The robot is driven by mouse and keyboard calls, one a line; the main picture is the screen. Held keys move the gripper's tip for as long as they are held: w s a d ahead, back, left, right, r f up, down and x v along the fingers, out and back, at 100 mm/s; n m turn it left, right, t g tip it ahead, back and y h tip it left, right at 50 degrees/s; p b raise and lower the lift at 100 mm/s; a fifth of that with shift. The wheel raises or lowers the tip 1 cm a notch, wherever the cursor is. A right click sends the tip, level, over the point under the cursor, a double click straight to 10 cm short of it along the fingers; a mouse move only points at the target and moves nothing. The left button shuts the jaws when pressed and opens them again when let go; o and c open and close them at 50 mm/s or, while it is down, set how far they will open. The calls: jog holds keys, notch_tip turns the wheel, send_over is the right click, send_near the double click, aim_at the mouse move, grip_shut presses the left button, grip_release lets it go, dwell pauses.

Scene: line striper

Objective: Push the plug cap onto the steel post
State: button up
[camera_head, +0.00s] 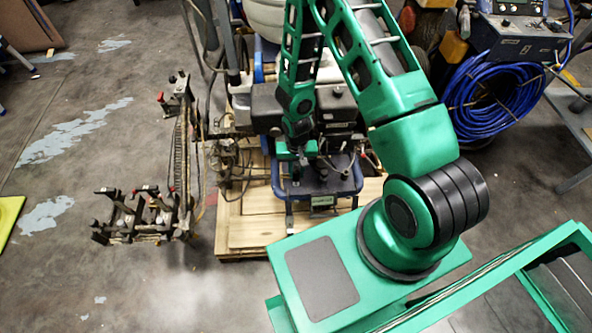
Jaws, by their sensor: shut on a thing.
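My gripper (311,160) is at the end of my green arm, pointing down over the middle of the line striper. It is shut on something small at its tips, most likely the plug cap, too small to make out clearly. The line striper's blue frame (335,192) stands on a wooden pallet. A dark engine or pump body (268,105) is just behind my gripper. I cannot pick out the steel post among the dark parts around the fingertips, and I cannot tell whether cap and post touch.
The pallet (235,235) has bare boards at its left. A rack with dark fittings (140,215) stands on the floor to the left. Blue hose coils (495,95) hang from a machine at the right. Hoses and cables crowd the striper's left side. The left floor is mostly clear.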

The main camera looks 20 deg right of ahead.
jog(key=shift+f, duration=1.4)
dwell(1.1)
jog(key=o, duration=1.4)
jog(key=shift+r, duration=3.5)
